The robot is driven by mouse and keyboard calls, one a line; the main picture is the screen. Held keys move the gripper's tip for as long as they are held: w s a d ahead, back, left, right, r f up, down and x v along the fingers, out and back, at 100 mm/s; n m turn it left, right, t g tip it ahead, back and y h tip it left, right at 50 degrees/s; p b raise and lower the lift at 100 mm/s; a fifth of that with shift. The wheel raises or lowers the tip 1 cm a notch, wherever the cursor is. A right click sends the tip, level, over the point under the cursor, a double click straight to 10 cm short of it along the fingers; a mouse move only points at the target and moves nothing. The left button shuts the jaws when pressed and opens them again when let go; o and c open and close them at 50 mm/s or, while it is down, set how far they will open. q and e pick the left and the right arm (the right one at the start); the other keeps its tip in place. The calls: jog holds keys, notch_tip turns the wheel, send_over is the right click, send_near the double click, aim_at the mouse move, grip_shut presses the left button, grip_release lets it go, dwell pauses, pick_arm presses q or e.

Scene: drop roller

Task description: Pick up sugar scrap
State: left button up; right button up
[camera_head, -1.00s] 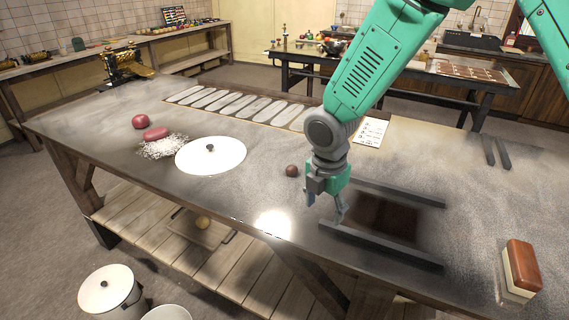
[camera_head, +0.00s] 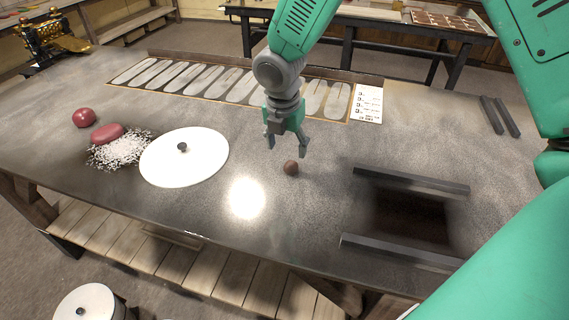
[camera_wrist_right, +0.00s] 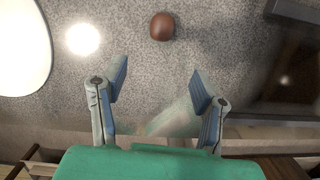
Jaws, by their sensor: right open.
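A small round brown lump (camera_head: 291,167), which looks like the sugar scrap, lies on the dark speckled tabletop (camera_head: 330,205). It also shows in the right wrist view (camera_wrist_right: 162,27), at top centre. My right gripper (camera_head: 287,150) is open and empty, pointing down just behind the lump in the head view. In the wrist view its two fingers (camera_wrist_right: 160,85) are spread wide and the lump is out beyond their tips, roughly centred between them. It is not between the fingers. My left gripper is not in view.
Dark metal bars (camera_head: 400,252) flank a brown patch (camera_head: 410,215) at right. A white round lid (camera_head: 185,160), white shreds (camera_head: 118,152), a red oval piece (camera_head: 107,133) and a red ball (camera_head: 84,117) are at left. A panel of oval slots (camera_head: 235,82) lies behind.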

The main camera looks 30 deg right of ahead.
aim_at(291, 163)
jog(key=f, duration=0.1)
jog(key=d+f, duration=0.1)
jog(key=f, duration=0.1)
jog(key=w+f, duration=0.1)
jog(key=shift+w+d+f, duration=0.1)
jog(key=shift+d+f, duration=0.25)
jog(key=shift+d, duration=0.05)
jog(key=shift+w+d+f, duration=0.15)
jog(key=shift+d+f, duration=0.35)
jog(key=shift+f, duration=0.05)
jog(key=f+p, duration=0.1)
jog(key=f, duration=0.2)
jog(key=shift+w, duration=0.2)
jog(key=shift+w+a+f, duration=0.25)
jog(key=shift+a+f, duration=0.1)
jog(key=shift+f, duration=0.05)
jog(key=shift+s+d, duration=0.1)
jog(key=shift+d, duration=0.15)
jog(key=c, duration=0.7)
jog(key=shift+d+f, duration=0.1)
jog(key=shift+d, duration=0.25)
jog(key=c, duration=0.5)
jog(key=shift+o, duration=0.2)
jog(key=shift+a+r, duration=0.1)
jog(key=shift+r, duration=0.15)
jog(key=r, duration=0.8)
jog(key=shift+a+r+b, duration=0.2)
jog(key=shift+r+b, duration=0.15)
jog(key=shift+d+r, duration=0.2)
jog(key=shift+r, duration=0.2)
